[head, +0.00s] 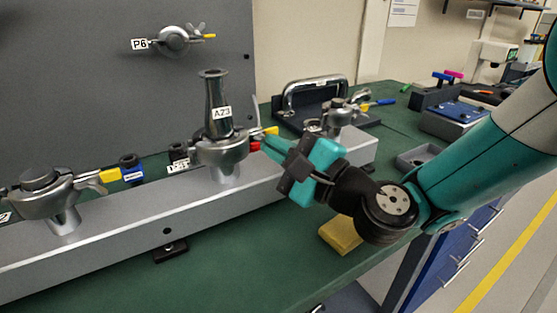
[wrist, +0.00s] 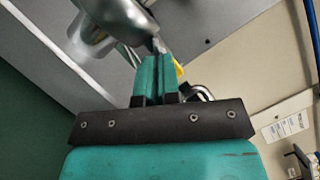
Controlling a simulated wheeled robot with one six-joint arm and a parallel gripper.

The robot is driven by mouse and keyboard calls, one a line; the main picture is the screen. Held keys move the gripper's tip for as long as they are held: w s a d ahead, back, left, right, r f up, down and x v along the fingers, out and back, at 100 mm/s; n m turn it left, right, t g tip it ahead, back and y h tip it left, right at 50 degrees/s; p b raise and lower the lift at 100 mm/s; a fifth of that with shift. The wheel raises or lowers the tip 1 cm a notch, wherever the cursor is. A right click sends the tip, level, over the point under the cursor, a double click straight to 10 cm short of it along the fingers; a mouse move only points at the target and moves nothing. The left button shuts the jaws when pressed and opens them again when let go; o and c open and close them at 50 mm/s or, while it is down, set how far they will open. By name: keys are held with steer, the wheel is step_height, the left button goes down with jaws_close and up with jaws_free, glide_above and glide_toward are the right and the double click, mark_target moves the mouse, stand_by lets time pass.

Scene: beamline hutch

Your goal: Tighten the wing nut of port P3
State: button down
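The middle clamp (head: 222,150) on the grey rail holds an upright metal tube labelled AZ3 (head: 215,105); the port label beside it is too small to read. A yellow-tipped part (head: 271,131) projects from its right side. My gripper (head: 272,146) reaches this side from the right. In the wrist view my gripper's fingers (wrist: 158,70) are close together, their tips around the narrow metal end of the clamp (wrist: 115,18), apparently the wing nut. The yellow tip (wrist: 179,70) shows beside the right finger. The fingers hide most of the nut.
Another clamp (head: 50,192) with a yellow tip stands at the left of the rail (head: 130,225), and one (head: 340,110) at its right end. P6 (head: 180,40) is on the grey panel. A yellow block (head: 341,235) lies on the green bench below my arm.

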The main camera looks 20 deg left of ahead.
steer(key=shift+m+t+b, duration=0.3)
steer(key=shift+m+b, duration=0.2)
steer(key=shift+m, duration=0.2)
steer(key=c, duration=1.6)
jaws_free()
steer(key=b+v, duration=1)
steer(key=b, duration=0.1)
steer(key=b+v, duration=0.5)
steer(key=v, duration=0.1)
steer(key=shift+w+f+b, duration=0.1)
steer(key=shift+f+b, duration=0.2)
steer(key=shift+f, duration=0.1)
steer(key=shift+s+d+b, duration=0.3)
steer(key=shift+d+b, duration=0.1)
steer(key=shift+d, duration=0.25)
steer(key=shift+r, duration=0.1)
